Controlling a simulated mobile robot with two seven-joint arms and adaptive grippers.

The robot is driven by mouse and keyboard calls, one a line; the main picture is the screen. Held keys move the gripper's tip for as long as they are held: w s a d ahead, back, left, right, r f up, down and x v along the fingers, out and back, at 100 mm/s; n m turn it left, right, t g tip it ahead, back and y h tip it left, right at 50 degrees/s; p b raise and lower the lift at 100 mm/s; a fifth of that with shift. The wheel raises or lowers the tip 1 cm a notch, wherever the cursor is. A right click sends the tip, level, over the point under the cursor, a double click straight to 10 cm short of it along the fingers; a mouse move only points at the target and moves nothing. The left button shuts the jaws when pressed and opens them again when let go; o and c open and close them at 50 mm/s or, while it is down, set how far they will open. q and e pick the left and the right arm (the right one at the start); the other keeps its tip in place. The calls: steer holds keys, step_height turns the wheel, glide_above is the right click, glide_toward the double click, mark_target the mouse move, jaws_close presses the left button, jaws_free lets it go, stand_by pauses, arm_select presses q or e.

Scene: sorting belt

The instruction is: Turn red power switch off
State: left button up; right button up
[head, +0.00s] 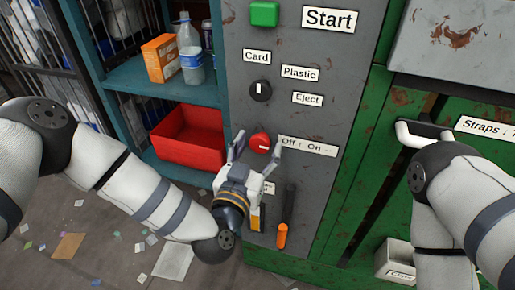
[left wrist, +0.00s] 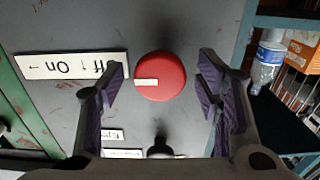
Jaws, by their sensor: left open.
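The red power switch (head: 260,141) is a round red knob on the grey control panel (head: 235,60), beside the "Off / On" label (head: 308,146). My left gripper (head: 257,146) is open in front of it, with a finger to each side of the knob in the head view. In the left wrist view the red knob (left wrist: 160,76) lies between the two open fingertips, its white mark pointing left. The fingers look apart from the knob. My right arm (head: 445,200) shows at the right; its gripper is not seen.
A black selector knob (head: 260,91) and a green Start button (head: 264,14) sit above on the panel. An orange-tipped lever (head: 282,235) is below. A red bin (head: 188,137), a bottle (head: 191,52) and an orange box (head: 160,58) stand on the left shelves.

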arm_select(q)
steer(key=c, duration=1.2)
steer(key=shift+o, duration=0.2)
steer(key=n, duration=0.4)
steer(key=shift+s+n, duration=0.1)
steer(key=shift+n, duration=0.2)
steer(key=n, duration=0.4)
steer(key=shift+f+n, duration=0.1)
steer(key=shift+n, duration=0.2)
steer(key=n, duration=0.4)
steer(key=shift+d, duration=0.1)
steer(key=shift+n+b, duration=0.3)
steer(key=shift+n, duration=2)
steer(key=shift+s, duration=0.1)
